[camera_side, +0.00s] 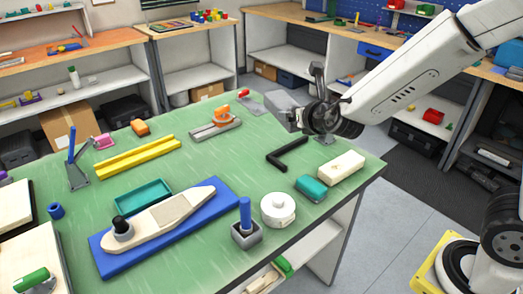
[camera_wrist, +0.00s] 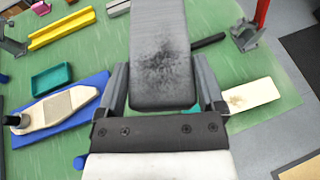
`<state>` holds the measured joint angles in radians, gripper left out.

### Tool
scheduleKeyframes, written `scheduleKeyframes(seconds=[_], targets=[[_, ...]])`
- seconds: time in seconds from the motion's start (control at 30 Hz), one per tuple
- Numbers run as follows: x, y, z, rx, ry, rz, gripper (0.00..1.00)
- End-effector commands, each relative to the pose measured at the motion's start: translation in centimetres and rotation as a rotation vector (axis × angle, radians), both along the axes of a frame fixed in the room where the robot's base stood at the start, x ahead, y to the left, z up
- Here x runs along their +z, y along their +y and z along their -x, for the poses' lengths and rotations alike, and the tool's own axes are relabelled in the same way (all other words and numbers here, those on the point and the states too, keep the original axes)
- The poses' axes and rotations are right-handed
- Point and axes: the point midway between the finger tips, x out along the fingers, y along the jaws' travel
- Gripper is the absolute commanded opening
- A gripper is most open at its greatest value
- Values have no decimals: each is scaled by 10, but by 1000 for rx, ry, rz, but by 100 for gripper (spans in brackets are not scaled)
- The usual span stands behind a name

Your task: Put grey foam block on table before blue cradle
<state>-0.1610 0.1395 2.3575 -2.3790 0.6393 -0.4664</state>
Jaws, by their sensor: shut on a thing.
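My gripper (camera_side: 304,117) is shut on the grey foam block (camera_side: 281,103) and holds it above the back right part of the green table (camera_side: 205,165). In the wrist view the block (camera_wrist: 162,50) sits between the two fingers of my gripper (camera_wrist: 163,88), with a dark smudge on its face. The blue cradle (camera_side: 224,187) is a flat blue base at the front of the table, with a pale wooden hull-shaped piece (camera_side: 165,218) on it. It also shows at the left of the wrist view (camera_wrist: 97,80). The block is well apart from the cradle.
A teal tray (camera_side: 143,197) and yellow channel (camera_side: 135,158) lie behind the cradle. A grey holder with a blue peg (camera_side: 246,232), a white round pot (camera_side: 278,209), a teal block (camera_side: 311,187) and a cream block (camera_side: 341,167) stand to its right. A black angled bar (camera_side: 287,158) lies near the gripper.

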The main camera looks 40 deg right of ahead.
Motion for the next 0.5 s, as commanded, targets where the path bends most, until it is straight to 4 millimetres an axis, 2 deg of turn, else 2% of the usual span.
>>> scheduleKeyframes(seconds=[0.4, 0.5], targets=[[47, 0, 0, 0, -5, -3, 19], [46, 16, -3, 19, 0, 0, 19]])
